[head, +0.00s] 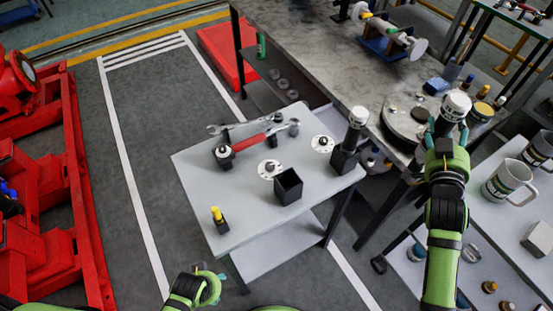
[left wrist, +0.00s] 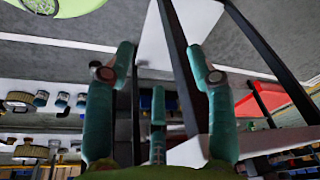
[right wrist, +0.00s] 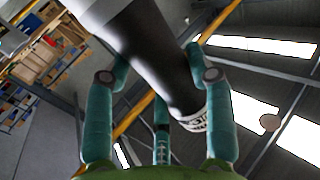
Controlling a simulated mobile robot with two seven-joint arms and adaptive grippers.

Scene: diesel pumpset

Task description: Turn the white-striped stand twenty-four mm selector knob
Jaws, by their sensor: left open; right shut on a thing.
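Two small black knobs on round white dials stand on the grey-white table (head: 190,165): one dial (head: 269,169) left of an open black box, one dial (head: 322,144) nearer the back right. I cannot tell which is the twenty-four mm one, and no white stripe is readable. My right gripper (head: 447,128) is shut on a black cylinder (right wrist: 155,50) with a white end, which shows as a white cap (head: 456,105) in the head view. It is held up, right of the table. My left gripper (head: 208,282) is open and empty, low in front of the table.
The open black box (head: 288,187), a white-capped cylinder (head: 357,117) in a black holder, a yellow-topped piece (head: 217,214) and wrenches (head: 265,140) share the table. A workbench (head: 320,50) stands behind. Mugs (head: 507,183) are at right; red machinery (head: 75,190) is left.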

